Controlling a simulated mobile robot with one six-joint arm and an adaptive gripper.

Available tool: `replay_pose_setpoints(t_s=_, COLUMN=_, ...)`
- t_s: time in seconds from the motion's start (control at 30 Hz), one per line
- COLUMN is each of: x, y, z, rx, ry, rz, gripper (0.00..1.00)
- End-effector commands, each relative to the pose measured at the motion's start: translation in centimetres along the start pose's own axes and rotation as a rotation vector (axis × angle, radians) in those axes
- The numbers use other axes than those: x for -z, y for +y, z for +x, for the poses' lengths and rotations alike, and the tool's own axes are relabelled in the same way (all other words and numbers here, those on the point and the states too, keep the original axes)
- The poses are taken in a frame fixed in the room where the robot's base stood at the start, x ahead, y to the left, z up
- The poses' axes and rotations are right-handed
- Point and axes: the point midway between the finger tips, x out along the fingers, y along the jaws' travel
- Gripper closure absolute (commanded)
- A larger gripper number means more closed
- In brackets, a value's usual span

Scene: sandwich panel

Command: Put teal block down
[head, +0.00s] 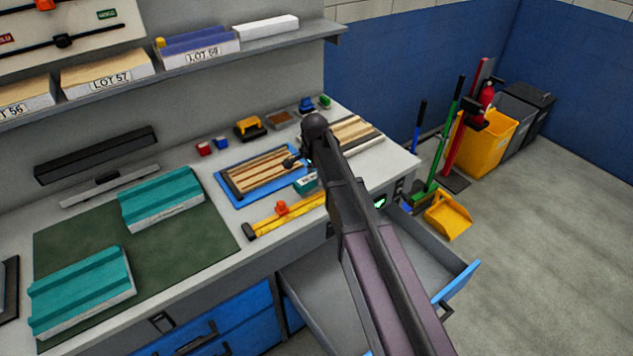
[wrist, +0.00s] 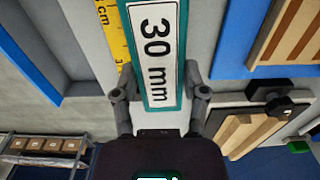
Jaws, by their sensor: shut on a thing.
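The teal block (wrist: 157,50) carries a white label reading "30 mm". My gripper (wrist: 160,88) is shut on it, with one finger on each side in the wrist view. In the head view the teal block (head: 307,184) shows small below my gripper (head: 298,164), at the right end of the blue tray and near the yellow clamp. My arm hides part of the area around it. I cannot tell whether its underside touches the bench.
The blue tray (head: 228,190) holds a striped wood panel. Teal ribbed panels (head: 160,200) lie on the green mat (head: 190,245). A drawer (head: 440,268) stands open below. Small blocks (head: 204,148) sit behind.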

Motion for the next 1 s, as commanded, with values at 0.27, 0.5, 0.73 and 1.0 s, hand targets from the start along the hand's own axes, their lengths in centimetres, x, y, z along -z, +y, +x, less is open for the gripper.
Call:
replay_pose_setpoints(t_s=0.27, x=0.9, y=-0.9, z=0.1, rx=0.0, ry=0.0, rz=0.001, gripper=1.0)
replay_pose_setpoints(t_s=0.5, x=1.0, y=-0.9, z=2.3, rx=0.0, ry=0.0, rz=0.001, gripper=1.0)
replay_pose_setpoints(t_s=0.73, x=1.0, y=-0.9, z=3.6, rx=0.0, ry=0.0, rz=0.001, gripper=1.0)
replay_pose_setpoints(t_s=1.0, x=1.0, y=-0.9, z=3.6, rx=0.0, ry=0.0, rz=0.001, gripper=1.0)
